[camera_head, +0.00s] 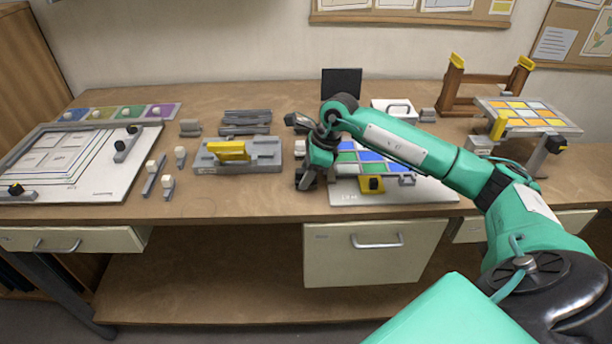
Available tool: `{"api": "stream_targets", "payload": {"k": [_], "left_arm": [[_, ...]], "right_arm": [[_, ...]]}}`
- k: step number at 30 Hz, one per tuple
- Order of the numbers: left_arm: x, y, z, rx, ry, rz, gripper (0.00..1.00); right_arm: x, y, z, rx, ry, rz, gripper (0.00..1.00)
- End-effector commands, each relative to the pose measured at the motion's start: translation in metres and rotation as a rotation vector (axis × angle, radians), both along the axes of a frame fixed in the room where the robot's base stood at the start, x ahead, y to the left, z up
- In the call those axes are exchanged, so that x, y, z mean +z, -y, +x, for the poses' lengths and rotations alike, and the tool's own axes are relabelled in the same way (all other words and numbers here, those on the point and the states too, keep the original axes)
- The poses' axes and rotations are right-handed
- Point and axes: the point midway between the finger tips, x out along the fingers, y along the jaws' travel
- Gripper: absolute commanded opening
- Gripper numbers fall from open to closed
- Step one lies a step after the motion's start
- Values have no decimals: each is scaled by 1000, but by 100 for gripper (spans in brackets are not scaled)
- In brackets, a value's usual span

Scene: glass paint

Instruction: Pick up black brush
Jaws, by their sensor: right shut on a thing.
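My right gripper (307,182) reaches in from the right and points down at the table, left of the colored glass panel. It is shut on a small dark thing at its fingertips, which I take as the black brush (299,177). The gripper hides most of it, so its shape is hard to make out. My left gripper is not in view.
The colored panel (345,190) lies just right of the gripper, partly under my arm. A grey holder with a yellow block (228,150) stands to the left. A large white board (90,180) lies far left. A wooden rack (458,90) stands back right.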

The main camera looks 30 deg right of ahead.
Motion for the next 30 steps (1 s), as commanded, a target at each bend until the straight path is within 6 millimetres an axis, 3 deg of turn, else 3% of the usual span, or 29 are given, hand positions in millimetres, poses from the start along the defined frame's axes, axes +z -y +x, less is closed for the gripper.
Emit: {"api": "stream_targets", "payload": {"k": [8, 21, 30], "left_arm": [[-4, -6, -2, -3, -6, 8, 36], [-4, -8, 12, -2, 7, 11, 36], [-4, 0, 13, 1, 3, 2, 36]], "right_arm": [[30, 0, 0, 1, 4, 0, 14], [146, 0, 1, 0, 6, 0, 14], [190, 0, 0, 1, 2, 1, 14]]}}
